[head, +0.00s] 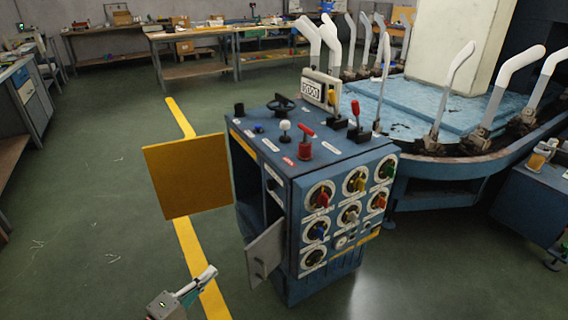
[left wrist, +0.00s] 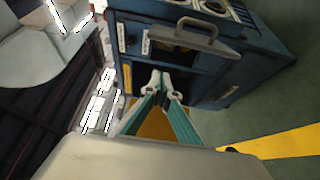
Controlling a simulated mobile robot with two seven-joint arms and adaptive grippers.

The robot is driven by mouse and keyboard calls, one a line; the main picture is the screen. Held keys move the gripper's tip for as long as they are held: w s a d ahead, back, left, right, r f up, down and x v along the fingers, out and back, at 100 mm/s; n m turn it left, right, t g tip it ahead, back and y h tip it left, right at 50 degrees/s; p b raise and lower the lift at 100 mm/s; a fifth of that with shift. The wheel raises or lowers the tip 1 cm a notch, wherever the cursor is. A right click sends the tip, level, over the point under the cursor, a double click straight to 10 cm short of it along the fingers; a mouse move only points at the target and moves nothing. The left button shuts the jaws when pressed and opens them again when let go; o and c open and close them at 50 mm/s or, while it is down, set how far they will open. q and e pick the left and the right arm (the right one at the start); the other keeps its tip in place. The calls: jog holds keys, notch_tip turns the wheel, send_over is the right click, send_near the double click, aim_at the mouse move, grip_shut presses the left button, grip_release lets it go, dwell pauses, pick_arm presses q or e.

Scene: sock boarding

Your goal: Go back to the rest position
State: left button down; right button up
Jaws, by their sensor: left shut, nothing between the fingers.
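My left gripper (head: 208,273) is low in the head view, in front of and to the left of the blue control cabinet (head: 278,187). It is shut and empty. In the left wrist view its teal fingers come together at the tips (left wrist: 162,82), pointing toward the cabinet (left wrist: 205,45). I cannot tell the exact gap between tips and cabinet; no contact shows. The cabinet's yellow door (head: 188,176) stands open to the left. A small grey door (head: 266,252) hangs open at its lower front. My right gripper is not in view.
The cabinet carries knobs, levers and a black handwheel (head: 281,105). Behind it on the right is a round machine with several white sock forms (head: 458,70). Workbenches (head: 190,38) line the back. Green floor (head: 90,200) to the left is clear, with a yellow stripe (head: 190,245).

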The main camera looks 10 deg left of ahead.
pick_arm(q)
jog(key=s+d+r+m+g+y+p, duration=0.1)
jog(key=s+d+m+g+p, duration=0.1)
jog(key=s+d+m+p, duration=0.55)
jog(key=s+d+r+m+g+y+p, duration=0.1)
jog(key=s+d+m+g+p, duration=0.3)
jog(key=s, duration=0.6)
jog(key=s+a+m+y, duration=0.2)
jog(key=s+m, duration=0.4)
jog(key=s, duration=0.3)
jog(key=shift+f, duration=0.25)
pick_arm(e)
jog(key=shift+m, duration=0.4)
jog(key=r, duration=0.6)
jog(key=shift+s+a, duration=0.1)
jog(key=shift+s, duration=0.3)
